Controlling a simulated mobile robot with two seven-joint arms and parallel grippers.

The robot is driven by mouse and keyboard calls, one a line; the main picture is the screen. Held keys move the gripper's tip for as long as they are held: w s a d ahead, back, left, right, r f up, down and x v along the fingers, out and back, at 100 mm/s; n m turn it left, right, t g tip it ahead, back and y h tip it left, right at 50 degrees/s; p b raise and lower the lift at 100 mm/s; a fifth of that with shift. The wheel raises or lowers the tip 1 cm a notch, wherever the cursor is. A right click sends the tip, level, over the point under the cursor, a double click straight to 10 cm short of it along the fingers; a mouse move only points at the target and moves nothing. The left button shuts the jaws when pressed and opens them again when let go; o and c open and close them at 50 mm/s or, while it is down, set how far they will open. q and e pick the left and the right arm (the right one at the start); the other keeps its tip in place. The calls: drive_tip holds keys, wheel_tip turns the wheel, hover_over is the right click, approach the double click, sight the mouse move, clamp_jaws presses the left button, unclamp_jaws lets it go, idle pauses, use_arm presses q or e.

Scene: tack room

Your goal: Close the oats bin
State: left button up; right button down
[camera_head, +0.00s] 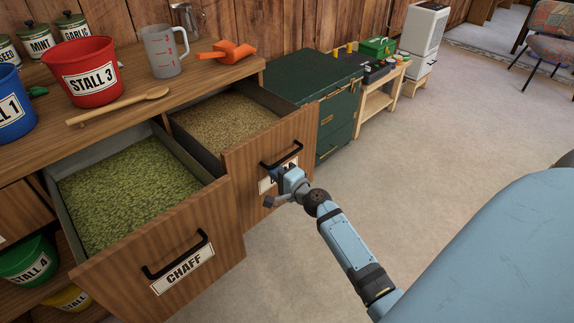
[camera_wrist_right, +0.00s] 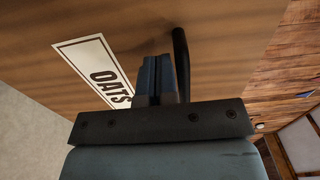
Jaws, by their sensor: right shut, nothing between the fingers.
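The oats bin (camera_head: 222,118) is a wooden drawer bin filled with tan grain, and it stands pulled open beside the open chaff bin. Its front (camera_head: 306,133) bears a black handle (camera_head: 284,153) and a white label, mostly hidden by my gripper in the head view. In the right wrist view the OATS label (camera_wrist_right: 94,70) and the handle (camera_wrist_right: 181,62) show close up. My right gripper (camera_head: 281,178) is shut and empty at the front, by the label and just below the handle; its fingers (camera_wrist_right: 157,78) point at the wood. I cannot tell whether they touch it. My left gripper is not in view.
The chaff bin (camera_head: 125,190), full of green feed, is open on the left. The counter (camera_head: 118,88) above holds a red bucket (camera_head: 82,72), a jug (camera_head: 162,52), an orange scoop (camera_head: 226,51) and a wooden spoon (camera_head: 125,104). A green chest (camera_head: 310,85) stands behind the oats bin. Floor (camera_head: 460,130) at right is clear.

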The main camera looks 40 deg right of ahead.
drive_tip(key=shift+w, duration=0.65)
